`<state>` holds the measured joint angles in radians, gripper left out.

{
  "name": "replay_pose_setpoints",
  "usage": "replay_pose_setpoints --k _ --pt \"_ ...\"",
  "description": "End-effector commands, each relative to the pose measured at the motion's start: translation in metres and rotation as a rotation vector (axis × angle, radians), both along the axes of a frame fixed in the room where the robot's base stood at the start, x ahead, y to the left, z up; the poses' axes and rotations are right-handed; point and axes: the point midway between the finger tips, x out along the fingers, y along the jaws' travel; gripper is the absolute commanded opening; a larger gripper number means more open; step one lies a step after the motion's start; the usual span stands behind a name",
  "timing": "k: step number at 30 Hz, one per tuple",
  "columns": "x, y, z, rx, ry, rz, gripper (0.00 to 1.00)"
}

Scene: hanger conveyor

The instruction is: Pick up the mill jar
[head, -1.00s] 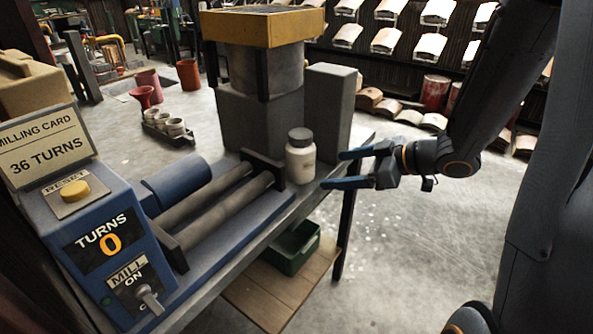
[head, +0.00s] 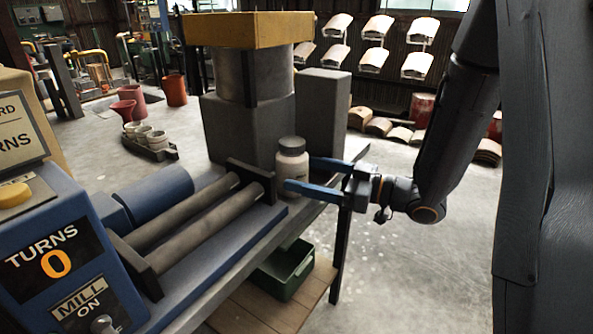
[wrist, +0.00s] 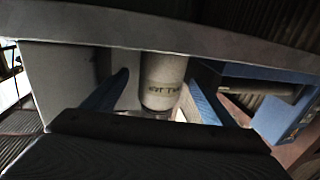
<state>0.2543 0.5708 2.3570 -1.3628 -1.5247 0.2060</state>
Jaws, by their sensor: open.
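The mill jar (head: 292,161) is a small whitish jar with a grey lid. It stands upright on the bench, just past the end of the rollers. My gripper (head: 298,175) is open, with its two blue fingers reaching toward the jar from the right; the near finger overlaps the jar's lower part in the head view. In the wrist view the jar (wrist: 163,82) appears between the two fingers, with dark lettering on it. I cannot tell whether either finger touches it.
The roller mill (head: 190,222) with two grey rollers lies left of the jar. A grey block (head: 320,108) and a yellow-topped machine (head: 248,30) stand behind it. The blue control box (head: 62,255) reads TURNS 0. A green bin (head: 283,270) sits on the lower shelf.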

Motion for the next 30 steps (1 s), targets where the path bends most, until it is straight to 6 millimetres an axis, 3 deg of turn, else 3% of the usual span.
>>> replay_pose_setpoints --k 18,28,30 --pt "0.029 0.065 0.000 0.003 0.002 0.004 0.79" --pt "0.033 0.070 0.000 0.002 0.002 0.001 0.79" --pt "0.033 0.070 0.000 0.002 0.002 0.001 0.67"
